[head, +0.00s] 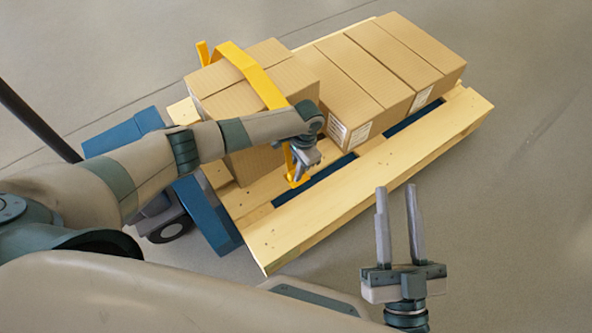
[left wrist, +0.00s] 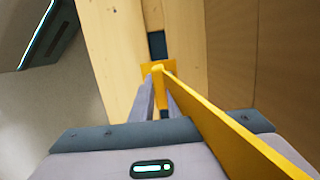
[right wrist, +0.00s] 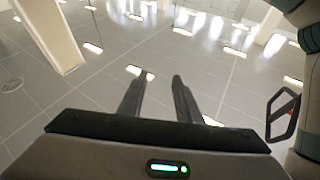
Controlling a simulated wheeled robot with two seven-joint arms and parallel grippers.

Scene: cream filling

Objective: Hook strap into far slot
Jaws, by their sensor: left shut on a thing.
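The yellow strap (head: 252,72) runs over the top of the near-left boxes and down their side facing me. Its lower end reaches the pallet slats by a dark slot. My left gripper (head: 297,174) is shut on the strap near this end; in the left wrist view the strap (left wrist: 225,128) passes up from the right to a flat yellow end piece between the fingers (left wrist: 160,90). I cannot tell whether the end piece is inside the slot (head: 312,181). My right gripper (head: 396,190) is open and empty, off the pallet at the lower right; its fingers also show in the right wrist view (right wrist: 158,95).
The wooden pallet (head: 355,205) carries several cardboard boxes (head: 385,65) in a row. A blue pallet jack (head: 212,222) with a dark wheel stands at its left end. The grey floor right of the pallet is clear.

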